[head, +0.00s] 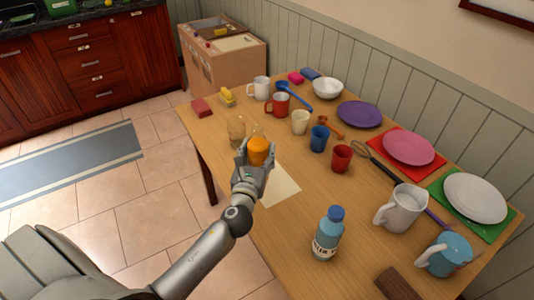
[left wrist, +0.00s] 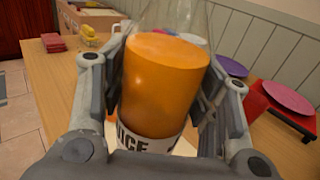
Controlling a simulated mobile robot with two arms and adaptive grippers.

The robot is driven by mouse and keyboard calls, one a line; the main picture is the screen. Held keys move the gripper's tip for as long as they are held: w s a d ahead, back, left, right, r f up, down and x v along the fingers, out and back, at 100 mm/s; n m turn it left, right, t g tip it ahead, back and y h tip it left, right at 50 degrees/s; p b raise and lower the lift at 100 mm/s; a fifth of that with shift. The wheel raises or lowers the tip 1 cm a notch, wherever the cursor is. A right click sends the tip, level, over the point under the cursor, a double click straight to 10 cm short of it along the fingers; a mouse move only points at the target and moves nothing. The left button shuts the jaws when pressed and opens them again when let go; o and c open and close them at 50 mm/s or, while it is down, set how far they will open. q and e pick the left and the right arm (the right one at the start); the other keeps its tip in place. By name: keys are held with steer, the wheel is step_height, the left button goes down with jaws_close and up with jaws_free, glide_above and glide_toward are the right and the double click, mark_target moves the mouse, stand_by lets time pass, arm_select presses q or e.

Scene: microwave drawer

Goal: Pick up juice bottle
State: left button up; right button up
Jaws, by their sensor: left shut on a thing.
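The juice bottle (head: 259,150) is clear, with orange juice inside, and stands near the left edge of the wooden table (head: 276,240). My left gripper (head: 258,157) is around its body and shut on it. In the left wrist view the bottle (left wrist: 165,85) fills the space between the two fingers (left wrist: 165,100). A white label with dark letters shows at its lower part, and its top runs out of the picture. I cannot tell whether its base touches the table. My right gripper is not in view.
A blue bottle (head: 327,234) stands nearer me on the right. Cups, including a red one (head: 342,157) and a blue one (head: 319,138), stand beyond. A pale sheet (head: 283,187) lies beside the gripper.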

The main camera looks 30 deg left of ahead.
arm_select(q)
steer(key=s+a+r, duration=0.4)
steer(key=s+r, duration=0.1)
steer(key=s, duration=0.4)
steer(key=shift+a+r, duration=0.35)
steer(key=shift+s, duration=0.1)
stand_by(0.4)
